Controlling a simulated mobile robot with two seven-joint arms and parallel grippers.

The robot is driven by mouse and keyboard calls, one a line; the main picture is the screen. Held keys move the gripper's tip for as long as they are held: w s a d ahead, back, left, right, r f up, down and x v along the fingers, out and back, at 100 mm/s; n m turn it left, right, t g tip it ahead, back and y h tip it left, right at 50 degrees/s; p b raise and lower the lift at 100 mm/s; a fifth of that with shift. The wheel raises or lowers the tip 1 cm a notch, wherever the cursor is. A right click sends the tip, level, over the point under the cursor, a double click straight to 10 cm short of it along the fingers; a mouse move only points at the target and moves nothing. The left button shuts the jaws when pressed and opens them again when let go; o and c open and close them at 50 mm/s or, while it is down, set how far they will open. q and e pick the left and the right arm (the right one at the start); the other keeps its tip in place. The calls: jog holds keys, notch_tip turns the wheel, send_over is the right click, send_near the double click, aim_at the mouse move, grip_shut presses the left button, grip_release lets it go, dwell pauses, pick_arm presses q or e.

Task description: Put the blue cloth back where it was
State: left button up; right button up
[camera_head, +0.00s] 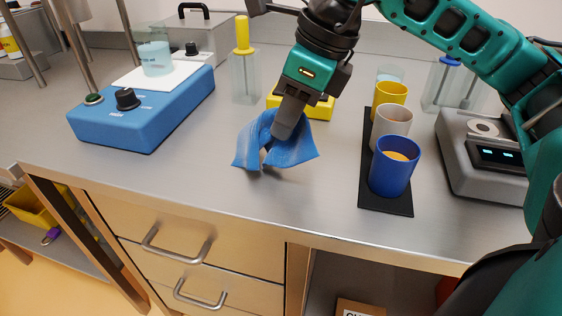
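The blue cloth (290,150) hangs in folds from my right gripper (287,122), with its two lower corners spread apart. The fingers come down from above and are closed on its upper middle, hiding part of it. The cloth is over the bare steel counter, just in front of a yellow tray-like item (318,107). I cannot tell whether its lower edge touches the counter. My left gripper does not show.
A blue stirrer-like device (145,115) with a beaker stands left. A black strip (384,206) holds a blue cup (393,166) and other cups at right, beside a grey scale (480,165). A clear holder with a yellow-handled tool (243,40) stands behind. The counter's front is clear.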

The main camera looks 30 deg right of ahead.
jog(key=o, duration=0.9)
jog(key=shift+o, duration=0.2)
jog(key=p+v, duration=0.3)
jog(key=v, duration=1)
jog(key=shift+s, duration=0.1)
